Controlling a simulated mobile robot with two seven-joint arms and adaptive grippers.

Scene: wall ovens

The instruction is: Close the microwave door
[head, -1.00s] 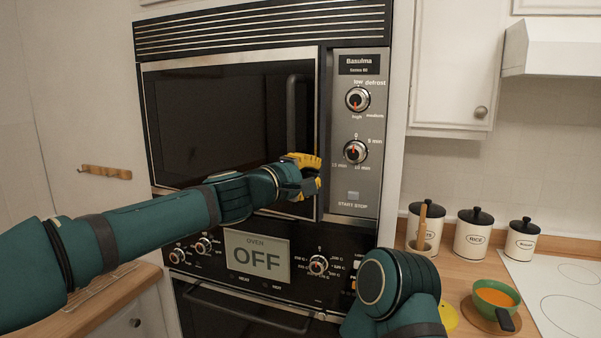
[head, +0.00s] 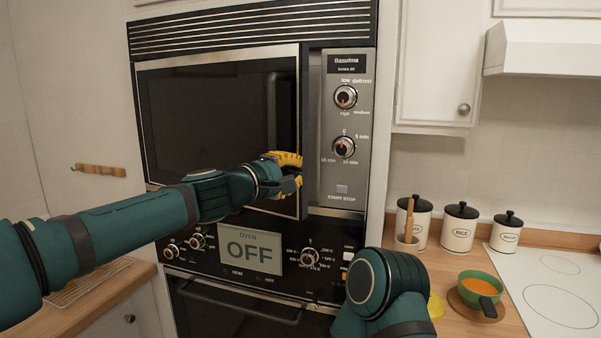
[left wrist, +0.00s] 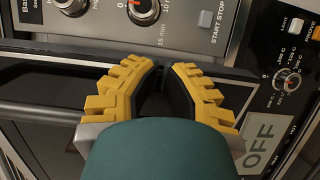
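The microwave door (head: 205,115) is a dark glass panel in a metal frame. It stands slightly ajar, with a narrow gap beside the control panel (head: 342,140). Its dark vertical handle (head: 270,105) is near its right edge and also shows in the left wrist view (left wrist: 40,112). My left gripper (head: 291,172) is at the door's lower right, below most of the handle. In the left wrist view its yellow fingertips (left wrist: 165,67) are apart, close to the door's edge, with no object seen between them. Contact is unclear.
Below the microwave is an oven with a display (head: 250,249) reading OFF. My right arm is in front of the oven's right side.

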